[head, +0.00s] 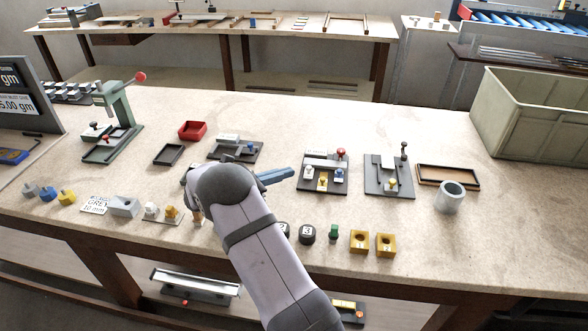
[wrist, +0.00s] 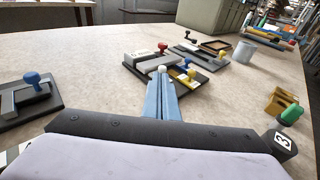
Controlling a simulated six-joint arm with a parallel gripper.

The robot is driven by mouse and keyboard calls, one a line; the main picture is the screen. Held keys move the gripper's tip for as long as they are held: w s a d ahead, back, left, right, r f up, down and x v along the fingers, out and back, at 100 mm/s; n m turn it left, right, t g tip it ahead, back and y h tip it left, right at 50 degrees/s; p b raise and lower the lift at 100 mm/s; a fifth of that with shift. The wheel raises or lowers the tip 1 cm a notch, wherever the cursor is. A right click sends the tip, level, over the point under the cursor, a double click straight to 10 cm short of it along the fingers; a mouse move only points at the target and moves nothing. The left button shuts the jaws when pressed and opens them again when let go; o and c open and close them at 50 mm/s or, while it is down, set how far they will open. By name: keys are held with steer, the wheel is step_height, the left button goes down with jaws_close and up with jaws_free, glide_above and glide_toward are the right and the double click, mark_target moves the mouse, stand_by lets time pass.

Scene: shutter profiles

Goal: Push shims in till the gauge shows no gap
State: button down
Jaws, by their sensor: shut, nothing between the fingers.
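My gripper (head: 276,176) is shut and empty, its blue fingers together above the bench. In the wrist view its fingers (wrist: 163,98) point at a fixture (wrist: 145,77) with a red knob. In the head view this fixture (head: 312,188) lies just right of the fingertips. It carries small knobbed pieces, seemingly shims: white (head: 309,170), yellow (head: 323,180) and blue (head: 339,173). The white knob (wrist: 162,69) appears right at the fingertips in the wrist view; whether they touch, I cannot tell. A gauge reading or gap is too small to make out.
A similar fixture (head: 388,178) stands to the right, with a brown tray (head: 447,176) and grey cup (head: 450,197) beyond it. Yellow blocks (head: 359,241) and a black numbered block (head: 307,234) stand near the front edge.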

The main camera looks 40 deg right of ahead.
steer(key=a, duration=0.3)
steer(key=a+r+b, duration=0.1)
steer(key=a, duration=0.2)
steer(key=a+b, duration=0.1)
steer(key=a, duration=0.2)
steer(key=shift+r, duration=0.35)
stand_by(0.4)
